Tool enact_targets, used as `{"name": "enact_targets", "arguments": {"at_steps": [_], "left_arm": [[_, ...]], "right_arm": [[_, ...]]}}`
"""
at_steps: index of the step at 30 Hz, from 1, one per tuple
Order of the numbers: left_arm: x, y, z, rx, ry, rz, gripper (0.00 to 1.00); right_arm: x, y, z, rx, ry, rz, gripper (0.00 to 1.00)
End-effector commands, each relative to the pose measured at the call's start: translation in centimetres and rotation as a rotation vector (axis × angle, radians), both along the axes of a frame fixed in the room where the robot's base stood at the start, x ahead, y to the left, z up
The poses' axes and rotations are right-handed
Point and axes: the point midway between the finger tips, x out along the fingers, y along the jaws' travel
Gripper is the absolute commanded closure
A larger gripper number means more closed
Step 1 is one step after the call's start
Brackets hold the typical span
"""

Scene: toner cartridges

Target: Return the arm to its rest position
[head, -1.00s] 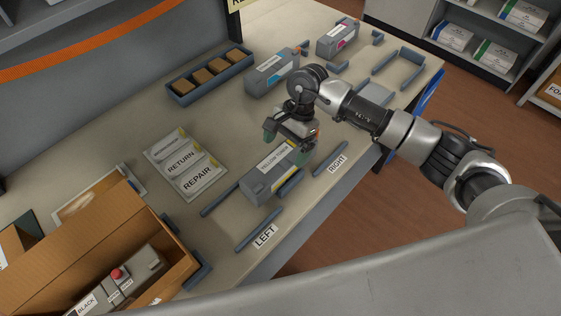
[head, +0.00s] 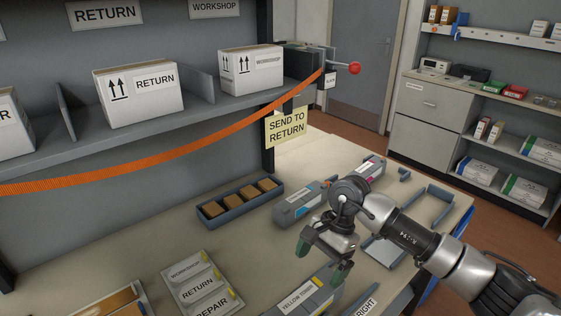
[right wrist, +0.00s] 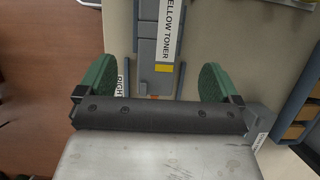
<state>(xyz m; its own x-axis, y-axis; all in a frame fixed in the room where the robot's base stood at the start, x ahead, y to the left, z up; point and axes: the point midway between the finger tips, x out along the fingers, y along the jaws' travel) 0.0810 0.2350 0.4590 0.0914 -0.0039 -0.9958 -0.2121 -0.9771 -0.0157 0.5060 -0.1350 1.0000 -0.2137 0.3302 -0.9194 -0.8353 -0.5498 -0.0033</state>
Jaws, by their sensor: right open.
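My right gripper (head: 321,261) is open and empty, its green fingertips spread above the table. The grey yellow toner cartridge (head: 305,300) lies just below and in front of it, cut by the bottom edge of the head view. In the right wrist view the gripper (right wrist: 156,80) shows both fingers apart, with the cartridge (right wrist: 147,52) beyond and between them, not held. My right arm reaches in from the lower right. My left gripper is in neither view.
Two other toner cartridges, cyan (head: 298,204) and magenta (head: 369,170), stand behind the gripper. A blue tray (head: 240,218) of brown blocks and label cards (head: 202,285) lie left. A shelf with boxes (head: 138,94) and an orange strap (head: 170,153) run above the table.

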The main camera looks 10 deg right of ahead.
Motion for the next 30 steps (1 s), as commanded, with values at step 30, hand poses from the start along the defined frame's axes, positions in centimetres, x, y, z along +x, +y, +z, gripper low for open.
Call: {"name": "enact_targets", "arguments": {"at_steps": [30], "left_arm": [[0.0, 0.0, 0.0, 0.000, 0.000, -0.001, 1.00]], "right_arm": [[-2.2, 8.1, 10.9, 1.739, 1.235, -1.430, 0.05]]}}
